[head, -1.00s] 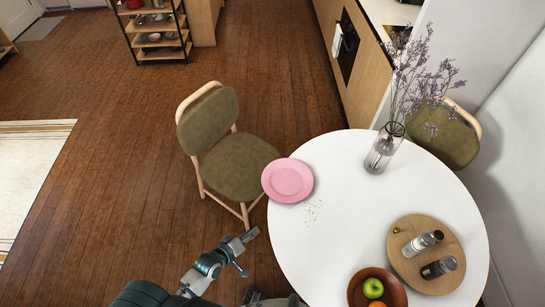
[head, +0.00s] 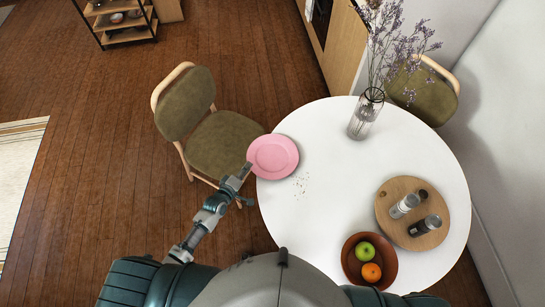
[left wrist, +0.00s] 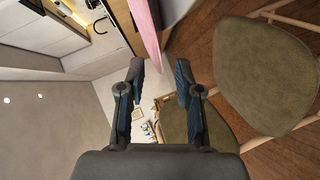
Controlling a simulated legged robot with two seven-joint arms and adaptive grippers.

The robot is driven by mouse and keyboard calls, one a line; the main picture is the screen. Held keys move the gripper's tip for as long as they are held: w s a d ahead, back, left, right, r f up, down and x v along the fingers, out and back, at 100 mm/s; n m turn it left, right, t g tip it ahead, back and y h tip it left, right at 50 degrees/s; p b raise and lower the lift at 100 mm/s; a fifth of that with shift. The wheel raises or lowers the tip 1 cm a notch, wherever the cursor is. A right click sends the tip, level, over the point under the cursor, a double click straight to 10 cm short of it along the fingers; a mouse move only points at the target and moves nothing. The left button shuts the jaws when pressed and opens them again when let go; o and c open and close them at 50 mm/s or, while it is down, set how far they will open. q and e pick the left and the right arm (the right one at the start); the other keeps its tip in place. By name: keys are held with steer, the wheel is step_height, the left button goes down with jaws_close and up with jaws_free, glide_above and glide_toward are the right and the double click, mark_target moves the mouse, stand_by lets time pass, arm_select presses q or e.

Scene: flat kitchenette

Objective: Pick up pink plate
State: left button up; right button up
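The pink plate (head: 273,156) lies flat at the left edge of the round white table (head: 330,200), its rim reaching slightly past the table's edge. My left gripper (head: 243,174) is just beside the plate's lower-left rim in the head view. In the left wrist view, its two fingers (left wrist: 160,76) are apart with nothing between them. The plate (left wrist: 148,24) shows there nearly edge-on, beyond the fingertips. I cannot tell from the head view whether a fingertip touches the rim. My right gripper is not in view.
An olive chair (head: 222,145) stands left of the table, close to the plate. Crumbs (head: 300,185) lie beside the plate. A glass vase (head: 366,114), a wooden board (head: 385,207) with shakers, and a brown fruit bowl (head: 350,262) stand on the table.

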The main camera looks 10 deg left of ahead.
mark_target(252, 161)
arm_select(q)
steer(key=x, duration=0.5)
steer(key=shift+w+f, duration=0.1)
steer(key=shift+w, duration=0.1)
steer(key=shift+s, duration=0.1)
steer(key=shift+c, duration=0.2)
jaws_close()
